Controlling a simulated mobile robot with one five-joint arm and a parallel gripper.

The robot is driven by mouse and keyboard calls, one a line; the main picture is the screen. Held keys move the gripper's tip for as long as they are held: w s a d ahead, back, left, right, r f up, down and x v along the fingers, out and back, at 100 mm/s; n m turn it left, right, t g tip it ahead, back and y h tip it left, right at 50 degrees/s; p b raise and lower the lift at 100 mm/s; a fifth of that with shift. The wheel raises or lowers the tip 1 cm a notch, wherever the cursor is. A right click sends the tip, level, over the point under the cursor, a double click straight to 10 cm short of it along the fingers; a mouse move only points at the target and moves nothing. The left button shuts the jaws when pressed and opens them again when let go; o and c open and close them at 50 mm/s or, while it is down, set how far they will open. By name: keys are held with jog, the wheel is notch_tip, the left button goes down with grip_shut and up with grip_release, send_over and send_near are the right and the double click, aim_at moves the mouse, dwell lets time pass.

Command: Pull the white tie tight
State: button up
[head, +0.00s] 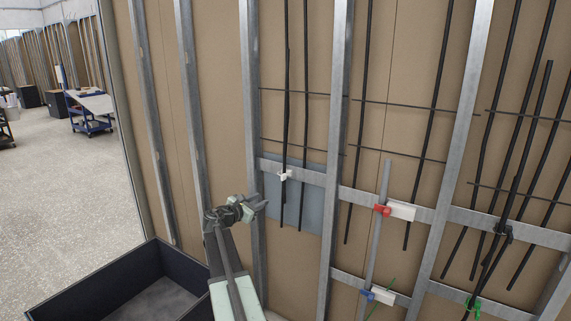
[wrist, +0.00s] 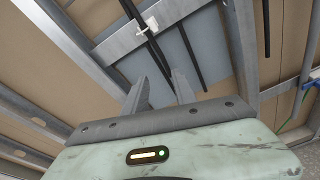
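The white tie (head: 285,175) sits around or against black cables (head: 304,120) at a grey metal cross rail, in front of a blue-grey panel (head: 313,215). It also shows in the wrist view (wrist: 149,24), near the top, with a thin tail that I cannot make out clearly. My gripper (head: 262,204) is below and left of the tie in the head view, apart from it. In the wrist view the two fingers (wrist: 159,76) stand apart with nothing held between them. Cable ends show beyond them.
Vertical metal studs (head: 250,130) stand close beside my gripper. A red clip (head: 382,210), a blue clip (head: 368,295) and a green tie (head: 473,305) are to the right. A dark open bin (head: 60,295) stands at lower left. Open floor (head: 60,190) lies at left.

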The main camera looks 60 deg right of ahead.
aim_at(282, 178)
jog(key=d+r+n, duration=0.1)
jog(key=d, duration=0.3)
jog(key=s+d+r+n+h, duration=0.1)
jog(key=d+r, duration=0.1)
jog(key=d, duration=0.3)
jog(key=s+d+r+n, duration=0.1)
jog(key=d+r, duration=0.1)
jog(key=d, duration=0.3)
jog(key=shift+s+d+r+h+p, duration=0.1)
jog(key=shift+s+h+p, duration=0.2)
jog(key=shift+h, duration=0.1)
grip_shut()
dwell(0.5)
